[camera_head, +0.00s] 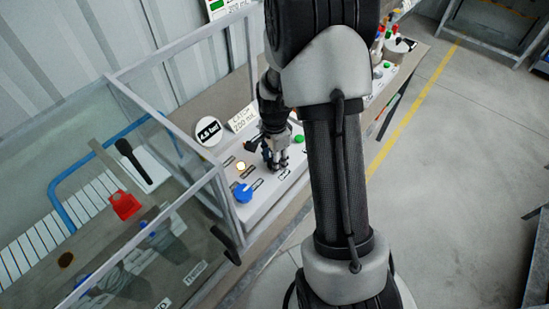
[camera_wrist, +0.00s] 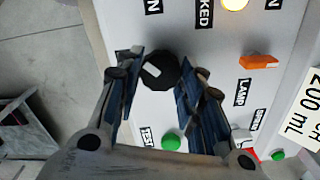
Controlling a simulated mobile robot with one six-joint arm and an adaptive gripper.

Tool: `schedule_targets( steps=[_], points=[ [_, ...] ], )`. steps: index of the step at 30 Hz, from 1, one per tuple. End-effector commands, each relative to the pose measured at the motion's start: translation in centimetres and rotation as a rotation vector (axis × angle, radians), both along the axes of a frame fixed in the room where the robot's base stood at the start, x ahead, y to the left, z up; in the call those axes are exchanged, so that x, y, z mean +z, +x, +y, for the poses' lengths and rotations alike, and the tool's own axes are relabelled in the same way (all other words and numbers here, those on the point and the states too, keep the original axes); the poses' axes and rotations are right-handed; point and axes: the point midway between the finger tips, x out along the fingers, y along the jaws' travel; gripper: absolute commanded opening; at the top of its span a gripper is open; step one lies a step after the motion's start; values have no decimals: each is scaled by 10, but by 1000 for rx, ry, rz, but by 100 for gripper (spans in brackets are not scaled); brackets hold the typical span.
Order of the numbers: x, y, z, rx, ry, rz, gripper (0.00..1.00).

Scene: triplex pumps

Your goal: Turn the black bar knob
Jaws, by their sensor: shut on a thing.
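The black knob (camera_wrist: 159,70) with a white pointer mark is on the white panel in the wrist view, near the upper middle. My gripper (camera_wrist: 160,80) has one finger on each side of it and is shut on it. In the head view my gripper (camera_head: 276,162) reaches down to the sloped panel (camera_head: 262,200), between the lit lamp and a green button.
An orange switch (camera_wrist: 259,62) and a green button (camera_wrist: 171,142) are close to the fingers. A lit lamp (camera_head: 241,166) and a blue knob (camera_head: 242,193) are on the panel. A glass-walled enclosure (camera_head: 130,160) stands to the left; open floor lies right.

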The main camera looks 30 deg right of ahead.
Motion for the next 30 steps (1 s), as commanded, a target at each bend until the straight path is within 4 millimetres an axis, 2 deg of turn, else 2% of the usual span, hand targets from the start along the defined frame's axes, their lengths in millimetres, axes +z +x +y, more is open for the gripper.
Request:
schedule_targets(
  steps=[5,6,14,25,30],
  points=[
    [0,0,0,1,0,-1,12],
    [0,0,0,1,0,-1,38],
    [0,0,0,2,0,-1,55],
    [3,0,0,2,0,-1,56],
    [26,1,0,2,-2,-6,56]
  ],
)
